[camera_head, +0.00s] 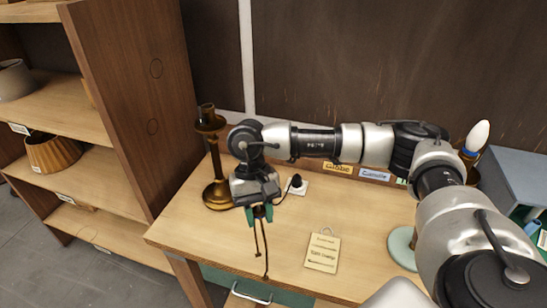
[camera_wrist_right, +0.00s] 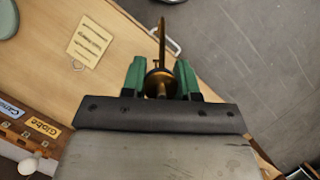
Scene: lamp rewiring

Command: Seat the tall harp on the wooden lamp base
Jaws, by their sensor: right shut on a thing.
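The tall harp (camera_head: 265,240) is a thin dark wire piece hanging from my right gripper (camera_head: 259,213). In the right wrist view the harp (camera_wrist_right: 162,45) shows nearly edge-on between the green fingertips of the gripper (camera_wrist_right: 160,80), which is shut on it. A dark brown, glossy lamp base (camera_head: 215,172) with a round foot, slim stem and cupped top stands upright at the table's back left; I take it for the wooden one. The gripper is to its right and nearer the front, with the harp apart from it. My left gripper is not in view.
A paper tag (camera_head: 323,252) lies on the table (camera_head: 220,243). A white socket plate (camera_head: 295,186) with a black plug sits behind the gripper. A bulb (camera_head: 478,135), a pale green disc (camera_head: 402,246) and a blue-grey box (camera_head: 515,175) are at right. A shelf unit (camera_head: 140,90) borders the left.

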